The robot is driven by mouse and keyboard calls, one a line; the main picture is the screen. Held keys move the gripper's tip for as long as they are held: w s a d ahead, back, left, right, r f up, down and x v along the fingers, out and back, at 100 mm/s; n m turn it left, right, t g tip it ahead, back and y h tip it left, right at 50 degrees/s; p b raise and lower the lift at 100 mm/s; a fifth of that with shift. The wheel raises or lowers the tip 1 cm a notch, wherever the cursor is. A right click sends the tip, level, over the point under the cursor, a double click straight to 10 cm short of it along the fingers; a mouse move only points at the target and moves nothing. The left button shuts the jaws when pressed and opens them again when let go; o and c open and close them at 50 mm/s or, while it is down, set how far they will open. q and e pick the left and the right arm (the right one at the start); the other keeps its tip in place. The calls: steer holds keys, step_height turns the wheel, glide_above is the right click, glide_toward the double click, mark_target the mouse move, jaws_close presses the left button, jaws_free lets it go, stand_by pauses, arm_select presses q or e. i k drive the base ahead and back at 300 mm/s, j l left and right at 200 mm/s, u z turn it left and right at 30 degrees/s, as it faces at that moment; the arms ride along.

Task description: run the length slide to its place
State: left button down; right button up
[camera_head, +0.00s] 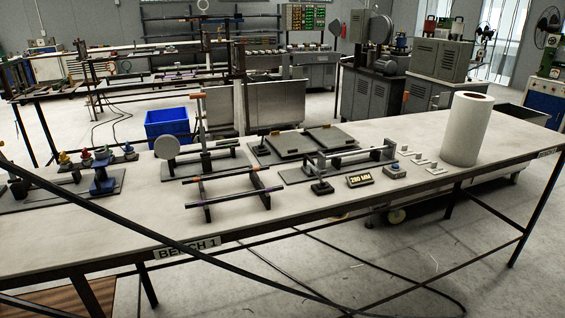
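A length gauge stands on the bench right of the middle, with a dark base plate (292,177) and a pale horizontal rail (352,153). A grey upright block (389,149) is at the rail's right end. I cannot tell for sure which of these parts is the length slide. A small display (360,180) in front reads 280 MM. Neither of my grippers shows in the head view.
The bench (300,218) also bears a rack with rods (228,186), a disc on a stand (167,148), two dark flat plates (290,145), a small box with a blue top (395,170) and a white roll (466,130). The bench's front strip is mostly clear.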

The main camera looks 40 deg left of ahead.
mark_target(320, 165)
steer(key=j+u, duration=0.2)
steer(key=u, duration=0.7)
